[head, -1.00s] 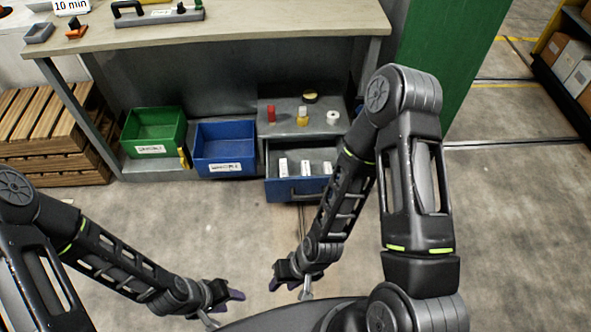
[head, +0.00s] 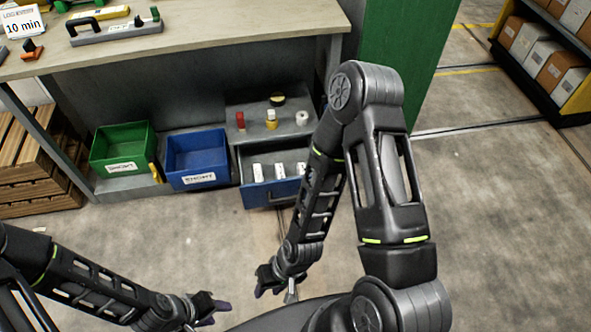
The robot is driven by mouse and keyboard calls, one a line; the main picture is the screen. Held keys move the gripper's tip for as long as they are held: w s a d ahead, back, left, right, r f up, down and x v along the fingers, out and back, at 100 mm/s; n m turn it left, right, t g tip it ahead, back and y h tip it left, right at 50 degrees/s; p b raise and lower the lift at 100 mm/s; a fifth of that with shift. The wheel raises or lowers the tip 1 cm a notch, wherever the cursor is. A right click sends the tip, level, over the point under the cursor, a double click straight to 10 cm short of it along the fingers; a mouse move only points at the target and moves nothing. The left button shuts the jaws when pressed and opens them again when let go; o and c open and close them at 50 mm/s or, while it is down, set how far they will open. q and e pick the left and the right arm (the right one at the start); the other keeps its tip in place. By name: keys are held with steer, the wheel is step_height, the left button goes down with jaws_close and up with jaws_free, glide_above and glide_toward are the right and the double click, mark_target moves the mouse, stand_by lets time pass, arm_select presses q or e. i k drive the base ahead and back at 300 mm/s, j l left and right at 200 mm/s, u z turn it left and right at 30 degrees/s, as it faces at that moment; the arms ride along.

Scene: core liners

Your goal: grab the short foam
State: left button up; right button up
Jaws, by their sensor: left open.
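An open blue-fronted drawer (head: 272,194) under the bench holds white labelled pieces: a left one (head: 257,173), a middle one (head: 280,171) and a right one (head: 301,168). I cannot tell which, if any, is the short foam. My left gripper (head: 214,306) is open and empty at the bottom of the view, well in front of the drawer. My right gripper (head: 268,286) has its purple fingertips apart and looks empty, low over the floor in front of the drawer. My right forearm passes close to the drawer's right side.
A green bin (head: 122,150) and a blue bin (head: 197,160) with labels stand left of the drawer. A red piece (head: 240,120), a yellow piece (head: 271,119) and a white roll (head: 302,118) stand above it. The bench top (head: 215,38) overhangs.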

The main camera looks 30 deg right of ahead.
mark_target(300, 167)
steer(key=z, duration=1.1)
steer(key=i+j+z, duration=0.15)
steer(key=z, duration=0.3)
steer(key=j+z, duration=0.4)
steer(key=i+j+z, duration=0.1)
steer(key=j+z, duration=0.2)
steer(key=z, duration=0.15)
steer(key=j+z, duration=0.5)
steer(key=j, duration=0.4)
steer(key=k+j, duration=0.15)
steer(key=j, duration=0.4)
steer(key=i+z, duration=0.05)
